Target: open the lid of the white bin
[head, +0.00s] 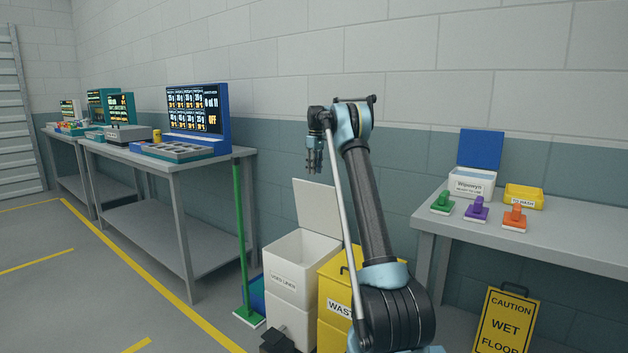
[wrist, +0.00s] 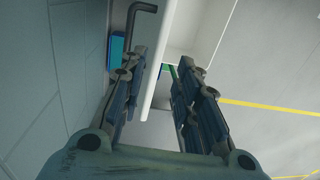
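The white bin (head: 290,275) labelled "USED LINEN" stands against the wall, left of the yellow bin. Its white lid (head: 318,208) is raised, nearly upright at the back, and the top opening shows. My gripper (head: 314,168) points down just above the lid's top edge. In the wrist view the fingers (wrist: 158,95) are apart, and the lid's pale edge (wrist: 162,65) shows between them. I cannot tell whether a finger touches it. A dark bent handle (wrist: 142,10) shows on the wall side of the lid.
The yellow bin (head: 336,287) stands close on the right, partly behind my arm. A wet floor sign (head: 507,320) stands before the right table (head: 560,240). The wall is close behind the lid.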

